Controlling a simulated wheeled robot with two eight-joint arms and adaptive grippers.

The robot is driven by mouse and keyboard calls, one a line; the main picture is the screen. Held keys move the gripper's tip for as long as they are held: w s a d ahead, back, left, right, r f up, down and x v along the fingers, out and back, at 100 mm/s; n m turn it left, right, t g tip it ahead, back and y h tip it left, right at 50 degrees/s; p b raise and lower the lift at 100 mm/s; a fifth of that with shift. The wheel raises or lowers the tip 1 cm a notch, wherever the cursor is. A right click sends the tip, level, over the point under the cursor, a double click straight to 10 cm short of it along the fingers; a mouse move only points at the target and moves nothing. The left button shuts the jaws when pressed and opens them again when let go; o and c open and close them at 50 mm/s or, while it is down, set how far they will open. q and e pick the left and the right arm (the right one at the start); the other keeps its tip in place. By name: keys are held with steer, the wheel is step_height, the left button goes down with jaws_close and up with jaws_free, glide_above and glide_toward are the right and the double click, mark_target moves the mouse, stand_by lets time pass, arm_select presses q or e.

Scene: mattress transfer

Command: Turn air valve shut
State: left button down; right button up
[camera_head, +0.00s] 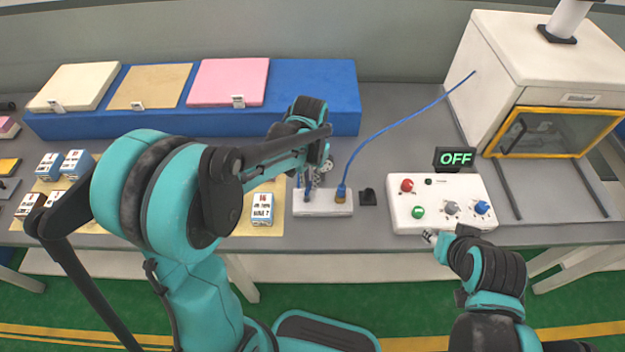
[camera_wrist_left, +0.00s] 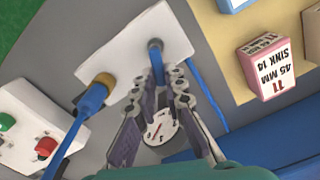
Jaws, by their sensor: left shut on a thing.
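The air valve stands on a white block (camera_head: 322,210) near the table's front edge. In the left wrist view, its blue handle (camera_wrist_left: 157,66) rises from the block (camera_wrist_left: 133,50) between my left gripper's fingertips (camera_wrist_left: 156,84). My left gripper (camera_head: 308,190) comes down over the block's left part in the head view and is shut on this handle. A round white pressure gauge (camera_wrist_left: 160,128) shows behind the fingers. My right gripper (camera_head: 432,238) is low at the front edge of the control box; its fingers are mostly hidden.
A blue hose (camera_head: 390,122) runs from a brass fitting (camera_head: 341,195) to the white machine (camera_head: 500,80). The control box (camera_head: 440,190) has several knobs, and a display (camera_head: 455,158) reads OFF.

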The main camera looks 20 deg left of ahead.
arm_select(q)
steer(key=shift+a+n, duration=0.25)
steer(key=shift+n, duration=0.85)
steer(key=shift+a+n, duration=0.25)
steer(key=shift+n, duration=0.85)
steer(key=c, duration=1.6)
jaws_free()
step_height(320, 180, up, 12)
